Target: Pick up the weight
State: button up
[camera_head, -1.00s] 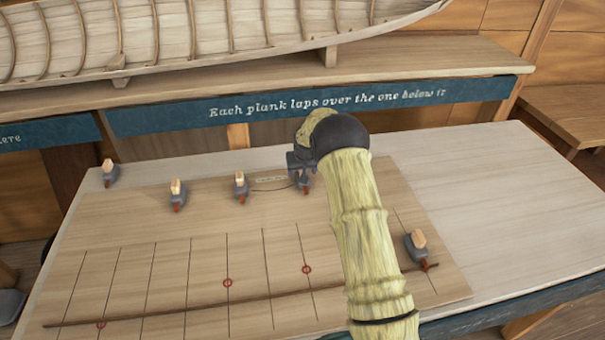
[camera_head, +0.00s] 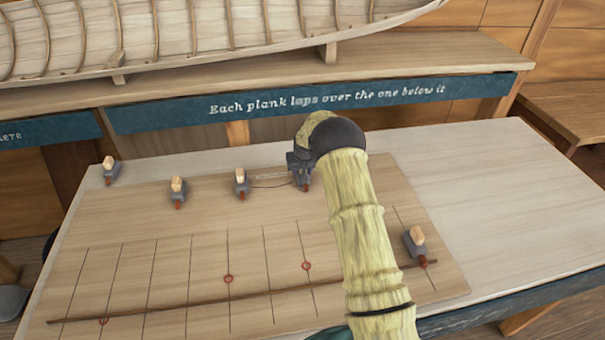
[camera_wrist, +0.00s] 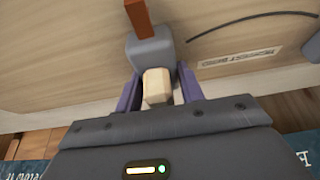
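The weight at my gripper is a grey block (camera_wrist: 150,52) with a pale wooden knob (camera_wrist: 157,86) and a red-brown tip (camera_wrist: 138,16). In the wrist view the knob sits between my two purple fingers, with a narrow gap on each side. My gripper (camera_wrist: 160,84) is open around the weight. In the head view my gripper (camera_head: 303,170) is at the back edge of the board, and its wrist hides most of this weight.
Three similar weights (camera_head: 110,171) (camera_head: 178,191) (camera_head: 241,184) stand to the left; another (camera_head: 415,240) stands at the right on a thin dark batten (camera_head: 270,297). The lined board (camera_head: 200,225) lies on a pale table (camera_head: 490,190), clear at right. A hull model (camera_head: 180,35) stands behind.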

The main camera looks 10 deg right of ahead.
jog(key=c, duration=0.4)
jog(key=shift+w+r, duration=0.1)
grip_shut()
notch_tip(320, 180, up, 10)
jog(key=b, duration=0.3)
